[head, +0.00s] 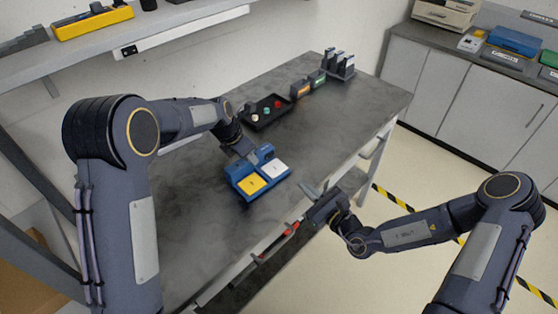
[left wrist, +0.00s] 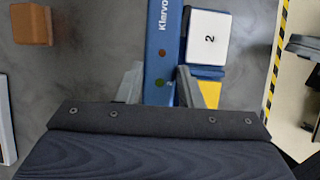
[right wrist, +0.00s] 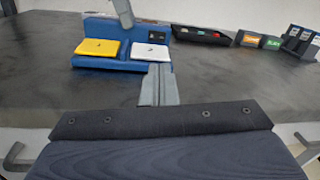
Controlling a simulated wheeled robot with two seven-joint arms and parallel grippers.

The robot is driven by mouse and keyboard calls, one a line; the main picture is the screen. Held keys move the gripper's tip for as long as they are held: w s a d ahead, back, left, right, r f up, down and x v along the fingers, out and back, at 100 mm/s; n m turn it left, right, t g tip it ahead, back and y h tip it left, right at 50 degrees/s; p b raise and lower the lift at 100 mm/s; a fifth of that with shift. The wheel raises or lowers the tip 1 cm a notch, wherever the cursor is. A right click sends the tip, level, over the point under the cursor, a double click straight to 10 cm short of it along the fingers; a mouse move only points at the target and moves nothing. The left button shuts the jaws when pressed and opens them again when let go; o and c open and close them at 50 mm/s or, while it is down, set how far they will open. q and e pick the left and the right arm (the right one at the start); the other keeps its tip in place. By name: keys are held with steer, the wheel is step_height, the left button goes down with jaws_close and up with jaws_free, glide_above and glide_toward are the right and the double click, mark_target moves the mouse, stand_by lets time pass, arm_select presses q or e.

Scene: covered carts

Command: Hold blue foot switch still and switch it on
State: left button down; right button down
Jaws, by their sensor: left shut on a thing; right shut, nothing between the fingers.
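The blue foot switch (head: 257,172) stands on the dark table, with a yellow pedal (head: 251,184) and a white pedal (head: 274,169) side by side. In the left wrist view its blue back ridge (left wrist: 163,50) runs between my fingers, with two dark indicator dots; the white pedal (left wrist: 208,38) reads 2. My left gripper (head: 250,157) is shut on that ridge. My right gripper (head: 308,192) is shut and empty, off the table's front edge. In the right wrist view its closed fingers (right wrist: 160,84) show in front of the foot switch (right wrist: 123,55), apart from it.
A black tray (head: 262,119) with colored buttons stands behind the foot switch. Small orange and green labelled boxes (head: 300,91) and a grey rack (head: 340,66) stand farther back. A red-handled item (head: 291,229) is below the front edge.

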mark_target(273, 154)
steer(key=m, duration=0.3)
steer(key=shift+s+d+f+t+h, duration=0.1)
steer(key=shift+s+d+t+h, duration=0.1)
steer(key=shift+s+t+h, duration=0.15)
steer(key=shift+w, duration=0.1)
steer(key=x, duration=1.4)
steer(key=shift+a+f, duration=0.1)
arm_select(q)
steer(key=shift+d, duration=0.1)
arm_select(e)
steer(key=shift+w+a+n+g+y, duration=0.1)
steer(key=shift+w+n+g+y, duration=0.3)
steer(key=shift+g+y, duration=0.15)
steer(key=shift+s, duration=0.1)
steer(key=v, duration=0.4)
steer(key=w+d+v, duration=0.1)
steer(key=v, duration=0.8)
steer(key=shift+d, duration=0.6)
